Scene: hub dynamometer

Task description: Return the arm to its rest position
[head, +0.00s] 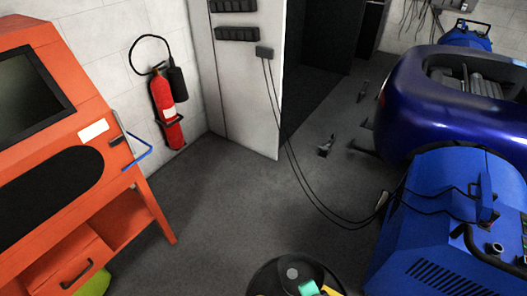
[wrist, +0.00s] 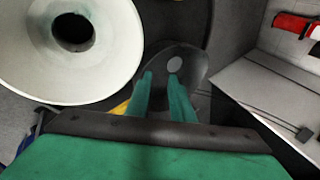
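My gripper (wrist: 161,77) shows in the wrist view as two green fingers with a narrow gap between their tips. I see nothing held in the gap. Behind the fingertips is a dark rounded surface with a grey disc, which looks like part of my own body. In the head view, a similar dark round shape is at the bottom edge, with a small teal piece beside it. I cannot tell whether that teal piece is my gripper. Most of my arm is out of the head view.
An orange cabinet (head: 115,155) stands at the left, and a red fire extinguisher (head: 164,105) is by the wall. A pale cabinet (head: 250,95) has cables running to a blue machine (head: 415,235) at the right. A dark blue car (head: 420,105) stands behind it. The middle grey floor (head: 235,215) is clear.

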